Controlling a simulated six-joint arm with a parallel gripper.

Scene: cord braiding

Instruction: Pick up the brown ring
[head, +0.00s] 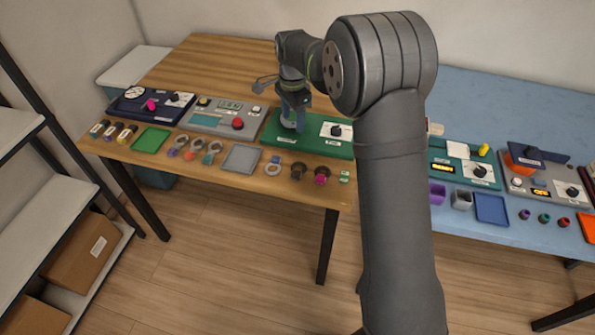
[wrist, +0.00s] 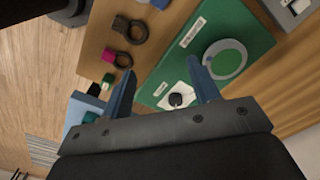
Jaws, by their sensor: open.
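The brown ring (head: 298,168) lies near the front edge of the wooden table, in front of the green board (head: 327,149). It looks dark brown, with a dark block on one side. In the wrist view the brown ring (wrist: 129,27) is at the upper left, outside the space between my fingers. My gripper (head: 293,124) is above the left part of the green board, behind the ring. In the wrist view my gripper (wrist: 160,69) is open and empty, with both fingers apart over the board.
A dark ring with a magenta block (head: 322,175) lies right of the brown ring. The board carries a grey-rimmed disc (wrist: 244,60) and a black knob (wrist: 176,100). A grey tray (head: 241,158) lies further left.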

